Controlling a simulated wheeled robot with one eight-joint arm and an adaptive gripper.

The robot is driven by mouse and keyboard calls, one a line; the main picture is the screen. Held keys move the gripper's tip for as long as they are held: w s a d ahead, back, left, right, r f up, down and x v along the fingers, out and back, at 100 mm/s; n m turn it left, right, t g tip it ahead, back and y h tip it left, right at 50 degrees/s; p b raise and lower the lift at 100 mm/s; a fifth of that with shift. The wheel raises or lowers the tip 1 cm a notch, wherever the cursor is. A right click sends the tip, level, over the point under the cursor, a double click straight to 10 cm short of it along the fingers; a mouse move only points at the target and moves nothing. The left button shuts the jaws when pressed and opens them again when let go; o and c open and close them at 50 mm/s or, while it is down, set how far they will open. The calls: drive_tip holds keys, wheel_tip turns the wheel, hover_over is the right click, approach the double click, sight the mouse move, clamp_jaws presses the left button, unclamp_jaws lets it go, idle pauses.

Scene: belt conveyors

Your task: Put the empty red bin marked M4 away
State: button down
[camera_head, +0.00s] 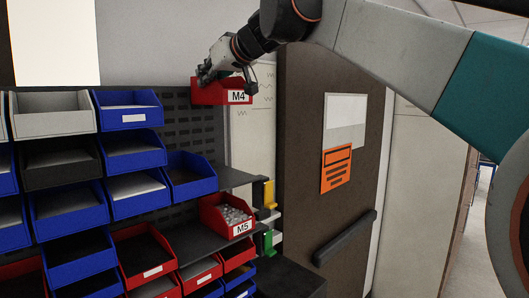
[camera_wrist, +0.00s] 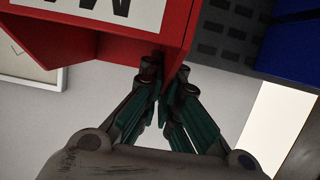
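The red bin marked M4 (camera_head: 212,97) is held in the air in front of the grey louvred panel, well above the dark shelf (camera_head: 236,178). Its white label faces the head camera. My gripper (camera_head: 204,76) reaches it from above at its left side. In the wrist view my gripper (camera_wrist: 167,78) has its fingertips on either side of the red bin's wall (camera_wrist: 120,50), pinching it. The bin's inside is mostly hidden, so I cannot see whether it is empty.
A red bin marked M5 (camera_head: 226,215), filled with small grey parts, stands below. Blue bins (camera_head: 130,110), a grey bin (camera_head: 52,115) and more red bins fill the rack at left. A brown door (camera_head: 310,120) stands at right. The space around the held bin looks clear.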

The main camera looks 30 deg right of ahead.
drive_tip(key=f+p, duration=0.1)
drive_tip(key=f, duration=1.2)
drive_tip(key=f+p, duration=0.1)
drive_tip(key=f, duration=0.5)
drive_tip(key=shift+s+f+p, duration=0.3)
drive_tip(key=shift+s, duration=0.05)
drive_tip(key=shift+a, duration=0.1)
drive_tip(key=shift+f, duration=0.15)
drive_tip(key=c, duration=2.1)
unclamp_jaws()
